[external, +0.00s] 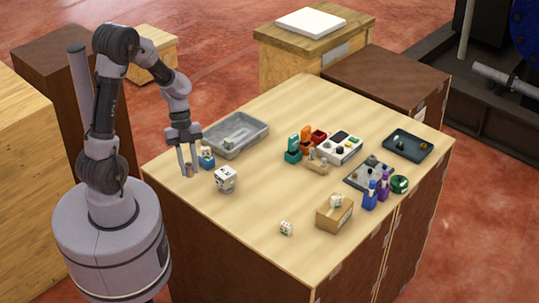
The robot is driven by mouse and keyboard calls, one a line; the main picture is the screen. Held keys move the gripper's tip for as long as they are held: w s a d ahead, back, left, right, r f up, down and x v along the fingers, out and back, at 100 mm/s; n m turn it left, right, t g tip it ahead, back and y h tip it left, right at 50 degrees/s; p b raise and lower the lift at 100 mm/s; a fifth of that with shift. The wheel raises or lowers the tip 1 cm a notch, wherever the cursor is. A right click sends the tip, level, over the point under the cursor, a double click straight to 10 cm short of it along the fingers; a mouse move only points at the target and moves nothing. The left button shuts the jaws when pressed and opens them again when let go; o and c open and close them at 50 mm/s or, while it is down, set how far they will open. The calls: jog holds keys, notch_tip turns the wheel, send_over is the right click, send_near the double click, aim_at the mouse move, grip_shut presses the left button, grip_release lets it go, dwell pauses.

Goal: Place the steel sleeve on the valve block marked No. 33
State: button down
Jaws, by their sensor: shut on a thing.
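My gripper (188,172) is at the left side of the table, its fingers pointing down. It is shut on a small brownish part (189,169), largely covered by the fingers; I cannot tell whether this is the steel sleeve. A white block with dark markings (225,180) stands to the right of the gripper. A white piece on a blue base (207,158) is close behind the gripper. A smaller white block (286,228) lies near the front edge. Another white piece (336,201) is at the cardboard box. The number 33 is not legible on any of them.
A grey tray (262,127) with a pale piece lies behind the gripper. Teal and orange containers, a white device (340,147), a dark tray (408,144), a grey plate (367,176), blue and purple bottles and the cardboard box (333,218) fill the right. The front-left table is mostly clear.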

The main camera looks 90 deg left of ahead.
jog(key=s+d+m, duration=0.2)
jog(key=p, duration=0.2)
send_near(226, 176)
jog(key=shift+w+d+f+g, duration=0.3)
jog(key=shift+w+d+f, duration=0.1)
jog(key=shift+d+f, duration=0.4)
notch_tip(226, 176, down, 3)
jog(key=shift+f+b, duration=0.1)
jog(key=shift+b, duration=0.3)
jog(key=shift+f+b, duration=0.15)
jog(key=shift+b, duration=0.15)
jog(key=c, duration=1.2)
grip_release()
jog(key=shift+o, duration=0.2)
